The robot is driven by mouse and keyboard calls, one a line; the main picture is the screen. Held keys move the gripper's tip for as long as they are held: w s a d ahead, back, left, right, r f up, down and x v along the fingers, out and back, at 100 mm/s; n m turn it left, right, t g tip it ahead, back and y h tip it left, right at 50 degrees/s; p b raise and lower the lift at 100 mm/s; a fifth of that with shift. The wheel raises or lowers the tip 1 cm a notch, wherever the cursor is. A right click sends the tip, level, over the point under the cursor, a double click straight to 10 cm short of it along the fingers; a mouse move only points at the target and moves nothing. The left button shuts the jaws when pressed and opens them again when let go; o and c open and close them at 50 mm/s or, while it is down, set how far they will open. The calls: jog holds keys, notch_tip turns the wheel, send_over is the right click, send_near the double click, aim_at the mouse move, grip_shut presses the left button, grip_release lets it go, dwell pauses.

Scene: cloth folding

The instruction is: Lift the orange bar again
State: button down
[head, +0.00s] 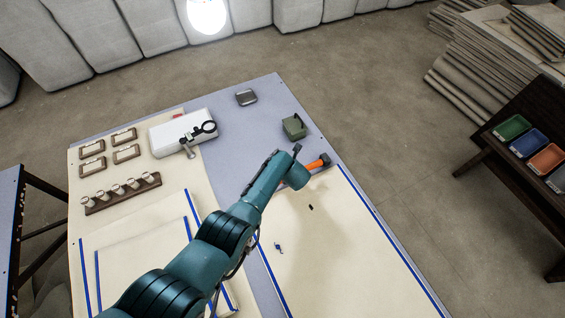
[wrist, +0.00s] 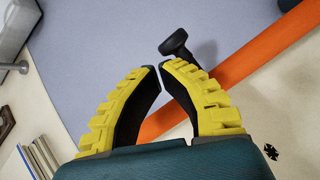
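The orange bar (wrist: 262,52) runs diagonally across the wrist view, from between my fingers to the upper right. Part of it is hidden behind my right-hand finger. In the head view only a short length of the orange bar (head: 317,164) shows beside the end of my arm. My gripper (wrist: 160,67) has two yellow fingers with black pads. Their tips come almost together with nothing visible between them. The bar passes beyond the fingers, and I see no grip on it. A black knob on a stem (wrist: 175,42) stands just past the fingertips, by the bar.
A green block (head: 294,126) and a small grey case (head: 246,97) lie at the back of the table. A white box (head: 183,132) with black parts, wooden frames (head: 92,147) and a peg rack (head: 122,193) are to the left. The cream area right of my arm is mostly clear.

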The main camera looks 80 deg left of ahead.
jog(key=d+p, duration=0.1)
jog(key=d+r+p, duration=0.2)
jog(key=shift+s+d+p, duration=0.15)
jog(key=shift+s+p, duration=0.15)
notch_tip(320, 180, up, 8)
jog(key=d+p, duration=0.1)
jog(key=p, duration=0.4)
jog(key=shift+s, duration=0.4)
jog(key=shift+r, duration=0.15)
